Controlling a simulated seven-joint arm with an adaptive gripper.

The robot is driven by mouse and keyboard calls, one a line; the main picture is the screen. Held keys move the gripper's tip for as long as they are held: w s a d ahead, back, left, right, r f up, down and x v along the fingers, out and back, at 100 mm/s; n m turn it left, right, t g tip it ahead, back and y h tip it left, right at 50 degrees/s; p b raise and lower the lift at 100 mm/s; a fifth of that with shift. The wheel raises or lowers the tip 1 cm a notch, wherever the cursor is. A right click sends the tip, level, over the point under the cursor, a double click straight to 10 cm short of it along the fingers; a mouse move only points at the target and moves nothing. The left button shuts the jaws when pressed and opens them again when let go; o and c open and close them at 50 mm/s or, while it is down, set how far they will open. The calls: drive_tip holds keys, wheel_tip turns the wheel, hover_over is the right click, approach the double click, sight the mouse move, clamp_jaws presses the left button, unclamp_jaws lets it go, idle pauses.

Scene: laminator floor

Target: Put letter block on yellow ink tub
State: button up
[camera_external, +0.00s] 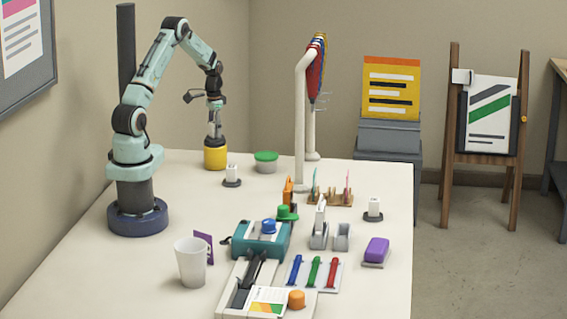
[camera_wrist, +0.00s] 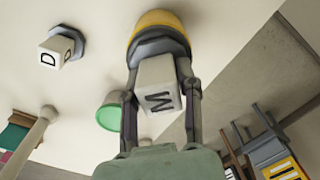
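My gripper (camera_external: 214,133) points down above the yellow ink tub (camera_external: 215,158) at the far left of the table. In the wrist view my gripper's fingers (camera_wrist: 159,80) lie along both sides of a white letter block (camera_wrist: 157,85) marked with an M or W. The block's dark base (camera_wrist: 160,45) is against the top of the yellow tub (camera_wrist: 158,20), apparently touching it. The block stands roughly upright over the tub. In the external view the fingers mostly hide it.
Another letter block (camera_external: 232,174), marked D in the wrist view (camera_wrist: 55,50), stands beside the tub. A green-lidded tub (camera_external: 266,162) is just right of it. A third block (camera_external: 374,208) stands at the right. A white post (camera_external: 300,130) rises mid-table.

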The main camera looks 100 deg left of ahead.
drive_tip(key=o, duration=0.3)
wheel_tip(320, 180, up, 12)
drive_tip(key=shift+r, duration=0.2)
drive_tip(key=w+d+r+m, duration=0.25)
drive_tip(key=w+d, duration=0.35)
drive_tip(key=d, duration=0.6)
drive_tip(key=w+d+r+m, duration=0.25)
drive_tip(key=w+d, duration=0.25)
drive_tip(key=d, duration=0.8)
drive_tip(key=s+d+f+m, duration=0.1)
drive_tip(key=s+d, duration=0.3)
drive_tip(key=d, duration=0.3)
drive_tip(key=s+d+f+m, duration=0.1)
drive_tip(key=s+d, duration=0.4)
drive_tip(key=d, duration=0.3)
drive_tip(key=shift+s+d+f+m+y, duration=0.2)
drive_tip(key=shift+s+d+m+y, duration=0.1)
drive_tip(key=shift+m, duration=0.1)
